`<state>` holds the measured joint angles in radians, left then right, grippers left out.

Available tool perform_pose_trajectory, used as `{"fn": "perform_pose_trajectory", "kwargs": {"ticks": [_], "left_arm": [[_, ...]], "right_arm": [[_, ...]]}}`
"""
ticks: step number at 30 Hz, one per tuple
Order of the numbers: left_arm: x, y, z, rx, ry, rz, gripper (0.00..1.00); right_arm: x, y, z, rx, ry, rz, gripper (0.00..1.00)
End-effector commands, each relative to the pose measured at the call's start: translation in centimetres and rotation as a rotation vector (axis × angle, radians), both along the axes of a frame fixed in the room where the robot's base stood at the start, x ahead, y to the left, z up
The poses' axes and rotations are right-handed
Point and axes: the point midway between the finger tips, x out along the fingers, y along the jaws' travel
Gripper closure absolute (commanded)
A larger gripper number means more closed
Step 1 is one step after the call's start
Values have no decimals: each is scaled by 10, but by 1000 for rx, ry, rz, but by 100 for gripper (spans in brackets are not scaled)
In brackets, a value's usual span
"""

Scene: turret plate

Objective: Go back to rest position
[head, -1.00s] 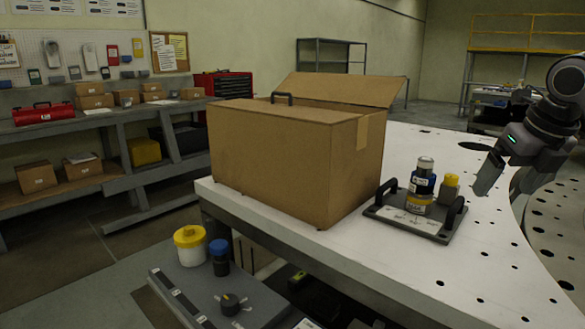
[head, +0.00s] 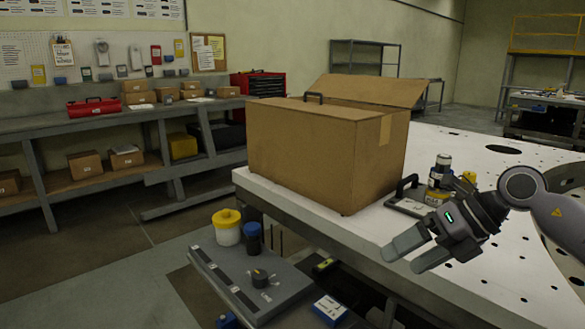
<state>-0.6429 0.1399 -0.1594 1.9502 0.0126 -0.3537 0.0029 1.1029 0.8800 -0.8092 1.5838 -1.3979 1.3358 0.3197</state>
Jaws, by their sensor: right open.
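My right gripper (head: 408,252) is open and empty. It hangs at the front edge of the white table (head: 300,202), to the right of the cardboard box, with its fingers pointing left and down. Its arm comes in from the right and hides part of a dark turret plate (head: 407,203) with a handle. A dark bottle with a white cap (head: 441,167) stands on that plate, and a yellow cap (head: 469,177) shows beside it. My left gripper is not in view.
A large cardboard box (head: 310,150) with a raised flap stands on the table. Open floor lies at the left.

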Motion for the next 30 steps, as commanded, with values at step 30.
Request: {"fn": "perform_pose_trajectory", "kwargs": {"ticks": [30], "left_arm": [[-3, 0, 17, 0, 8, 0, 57]], "right_arm": [[-67, 75, -155, 1628, 765, -1133, 7]]}}
